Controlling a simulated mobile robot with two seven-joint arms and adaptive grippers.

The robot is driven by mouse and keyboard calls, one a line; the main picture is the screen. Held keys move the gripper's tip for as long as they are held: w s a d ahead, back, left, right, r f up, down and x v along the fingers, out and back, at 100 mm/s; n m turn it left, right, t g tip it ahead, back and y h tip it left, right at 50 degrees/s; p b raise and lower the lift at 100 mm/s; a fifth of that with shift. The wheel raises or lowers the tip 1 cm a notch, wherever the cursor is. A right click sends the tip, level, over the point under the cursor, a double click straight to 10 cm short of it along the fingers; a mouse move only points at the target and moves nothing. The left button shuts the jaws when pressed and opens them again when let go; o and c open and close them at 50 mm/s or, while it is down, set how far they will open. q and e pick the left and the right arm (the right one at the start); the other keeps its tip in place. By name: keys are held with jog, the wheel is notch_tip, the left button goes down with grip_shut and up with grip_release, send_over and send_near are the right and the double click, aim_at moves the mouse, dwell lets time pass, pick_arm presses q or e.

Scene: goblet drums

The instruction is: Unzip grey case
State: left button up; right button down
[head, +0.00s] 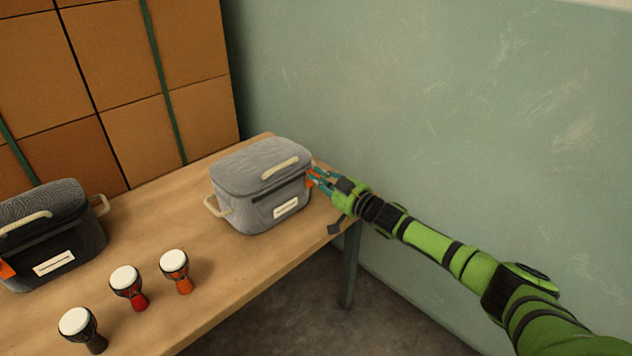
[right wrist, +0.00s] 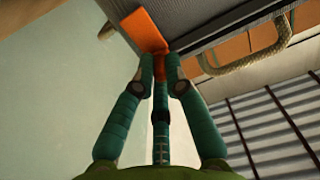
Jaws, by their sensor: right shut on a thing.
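The grey case (head: 245,178) stands upright on the wooden table, its lid down, with a cream handle (head: 280,167) and a white label (head: 286,209) on its front. My right gripper (head: 316,179) is at the case's right side, shut on the orange zipper pull (right wrist: 147,33). In the right wrist view the fingers (right wrist: 161,68) close around the pull's lower end, right beside the case wall (right wrist: 215,22). The far end of the zipper is hidden. My left gripper is not in view.
A black case (head: 55,232) with an orange pull stands at the left of the table (head: 222,262). Several small goblet drums, black (head: 80,328), red (head: 128,287) and orange (head: 175,270), stand in front. Stacked brown boxes (head: 120,60) and a green wall (head: 430,90) are behind.

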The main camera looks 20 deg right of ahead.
jog(key=shift+w+d+r, duration=0.1)
jog(key=c, duration=1.3)
grip_release()
jog(key=shift+s+d, duration=0.1)
jog(key=shift+s, duration=0.2)
jog(key=v, duration=1.1)
jog(key=shift+s, duration=0.25)
